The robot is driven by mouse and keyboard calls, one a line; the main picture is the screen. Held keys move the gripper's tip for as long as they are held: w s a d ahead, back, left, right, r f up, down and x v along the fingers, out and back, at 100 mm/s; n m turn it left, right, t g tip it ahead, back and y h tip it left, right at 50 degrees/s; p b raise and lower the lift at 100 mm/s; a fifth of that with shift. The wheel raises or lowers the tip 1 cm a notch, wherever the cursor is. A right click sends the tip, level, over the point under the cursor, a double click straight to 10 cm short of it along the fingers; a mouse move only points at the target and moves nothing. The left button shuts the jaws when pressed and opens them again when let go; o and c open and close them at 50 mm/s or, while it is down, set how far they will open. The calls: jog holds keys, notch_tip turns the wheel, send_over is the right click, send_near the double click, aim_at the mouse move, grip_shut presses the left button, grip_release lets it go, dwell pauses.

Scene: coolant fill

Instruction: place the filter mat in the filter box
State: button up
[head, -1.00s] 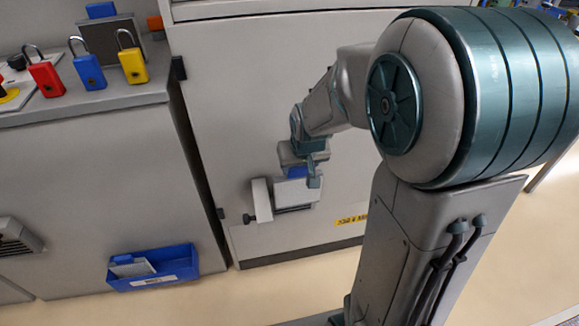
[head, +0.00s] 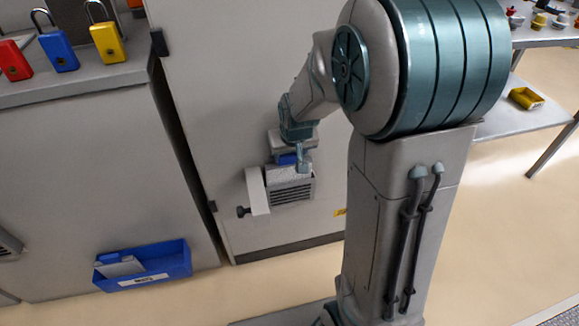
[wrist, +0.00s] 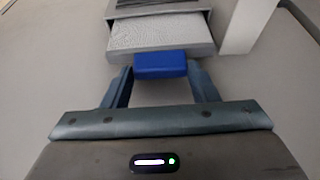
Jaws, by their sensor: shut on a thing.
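My gripper (head: 297,160) is at the front of the cabinet, above the filter box. In the wrist view its fingers (wrist: 160,78) are shut on the blue tab (wrist: 160,65) of the filter mat (wrist: 160,35), a light grey textured slab. The filter box (head: 290,190) is a small louvred housing on the cabinet door, with its white cover (head: 257,190) swung open to the left. In the wrist view the mat's far end meets the dark-edged mouth of the box (wrist: 160,9). How far it reaches inside is hidden.
The open cover stands close beside the mat in the wrist view (wrist: 245,25). A black knob (head: 243,211) sticks out from it. A blue bin (head: 145,268) with flat grey pieces hangs at lower left. Padlocks (head: 108,42) stand on the ledge at upper left.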

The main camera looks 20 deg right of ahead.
aim_at(290, 163)
notch_tip(290, 163, down, 4)
jog(key=b, duration=0.3)
jog(key=shift+f, duration=0.25)
jog(key=shift+w, duration=0.25)
jog(key=shift+f, duration=0.2)
jog(key=o, duration=1.3)
jog(key=shift+o, duration=0.2)
jog(key=shift+r, duration=0.1)
